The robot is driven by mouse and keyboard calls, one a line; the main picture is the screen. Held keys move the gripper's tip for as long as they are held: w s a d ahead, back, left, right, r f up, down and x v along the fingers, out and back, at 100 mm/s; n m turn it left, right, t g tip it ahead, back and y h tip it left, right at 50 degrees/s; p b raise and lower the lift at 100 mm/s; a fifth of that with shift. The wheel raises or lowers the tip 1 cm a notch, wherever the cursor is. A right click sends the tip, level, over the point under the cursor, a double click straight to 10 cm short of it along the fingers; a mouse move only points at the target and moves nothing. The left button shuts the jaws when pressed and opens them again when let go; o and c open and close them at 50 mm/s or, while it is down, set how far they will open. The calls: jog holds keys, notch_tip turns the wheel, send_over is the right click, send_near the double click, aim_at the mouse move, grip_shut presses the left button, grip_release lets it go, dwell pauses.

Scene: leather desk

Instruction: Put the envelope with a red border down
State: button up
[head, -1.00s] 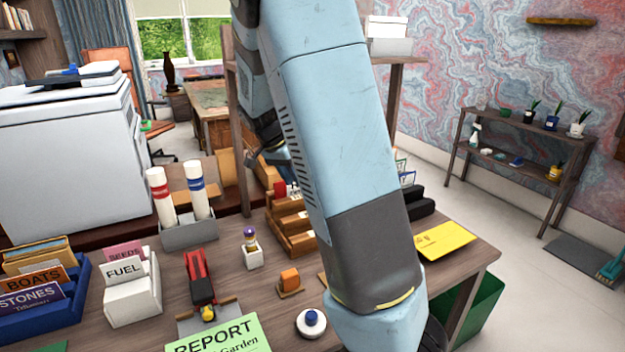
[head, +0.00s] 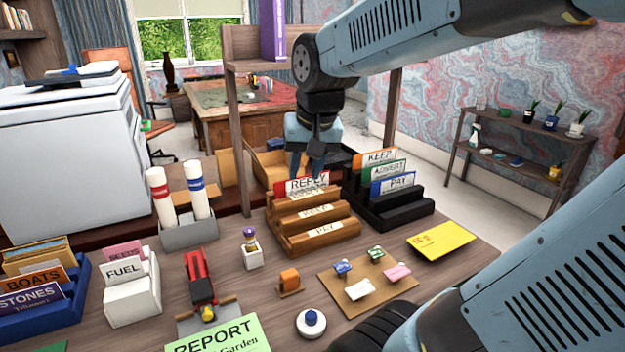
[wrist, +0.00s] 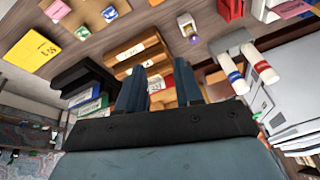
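A white envelope with a red edge, marked REPLY (head: 308,184), stands upright in the rear slot of the stepped wooden rack (head: 322,240). My gripper (head: 307,174) is just behind and above it, with its fingers pointing down. In the wrist view my two fingers (wrist: 161,95) are apart, with a gap between them and nothing clearly held. A small red and white patch (wrist: 168,81), probably this envelope, shows beside the right finger. The rack (wrist: 137,55) lies beyond the fingertips. The envelope's lower part is hidden in the rack.
A black rack (head: 392,208) with KEEP, ADVERT and PAY cards stands close on the right. A yellow envelope (head: 441,240) lies near the right desk edge.

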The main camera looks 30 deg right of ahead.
jog(key=s+a+r+n+t, duration=0.1)
jog(key=s+a+n, duration=0.1)
jog(key=s, duration=0.5)
jog(key=shift+s+a+n+t, duration=0.25)
jog(key=shift+n+t, duration=0.15)
jog(key=shift+n, duration=0.2)
